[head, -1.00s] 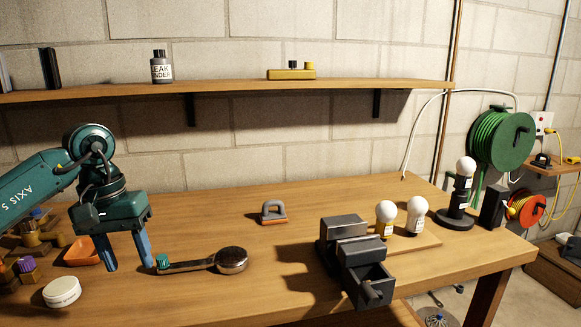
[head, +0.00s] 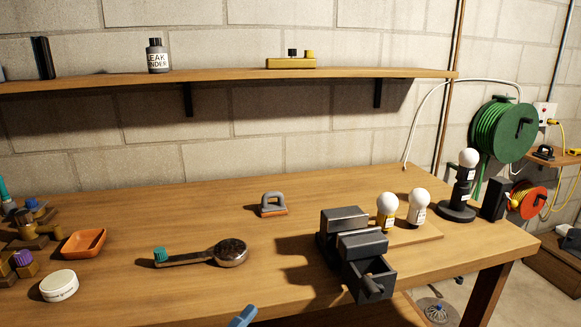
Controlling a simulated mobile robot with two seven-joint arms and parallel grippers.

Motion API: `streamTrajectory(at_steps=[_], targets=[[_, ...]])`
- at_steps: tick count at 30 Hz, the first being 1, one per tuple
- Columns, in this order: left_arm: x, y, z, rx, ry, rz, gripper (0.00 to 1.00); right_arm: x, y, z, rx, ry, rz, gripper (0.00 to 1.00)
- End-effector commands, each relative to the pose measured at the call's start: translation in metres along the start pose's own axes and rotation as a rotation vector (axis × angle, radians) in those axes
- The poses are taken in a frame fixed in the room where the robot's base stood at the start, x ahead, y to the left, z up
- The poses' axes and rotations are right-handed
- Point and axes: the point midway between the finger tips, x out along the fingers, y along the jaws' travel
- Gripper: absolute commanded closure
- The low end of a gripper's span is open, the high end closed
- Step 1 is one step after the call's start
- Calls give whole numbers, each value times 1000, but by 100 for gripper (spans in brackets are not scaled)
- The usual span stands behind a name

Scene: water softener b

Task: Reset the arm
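In the head view, only a small blue finger piece of my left gripper (head: 243,317) shows at the bottom edge, left of centre, in front of the workbench (head: 300,275). The rest of that gripper and its arm are out of the frame, so its opening is hidden. It appears empty-looking only in the part that shows, and nothing is seen touching it. My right gripper and arm are not in view.
Brass fittings (head: 30,225) stand at left. A shelf (head: 220,78) runs above.

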Motion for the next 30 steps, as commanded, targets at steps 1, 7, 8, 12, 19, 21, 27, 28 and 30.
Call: streamTrajectory(at_steps=[1,7,8,12,19,21,27,28,30], targets=[[-21,19,12,-202,-131,44,51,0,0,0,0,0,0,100],[-97,78,36,-798,-533,136,51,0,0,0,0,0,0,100],[-107,86,37,-869,-583,143,51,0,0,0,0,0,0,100],[-155,116,32,-1150,-796,163,51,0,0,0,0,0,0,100],[-179,109,22,-1278,-955,178,51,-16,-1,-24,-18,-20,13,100],[-181,104,22,-1263,-973,185,51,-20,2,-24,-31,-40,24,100],[-184,94,22,-1230,-1011,202,51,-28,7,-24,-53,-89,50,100],[-184,94,22,-1226,-1015,203,51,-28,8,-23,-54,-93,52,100],[-186,94,23,-1222,-1021,206,51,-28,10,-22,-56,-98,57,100]])
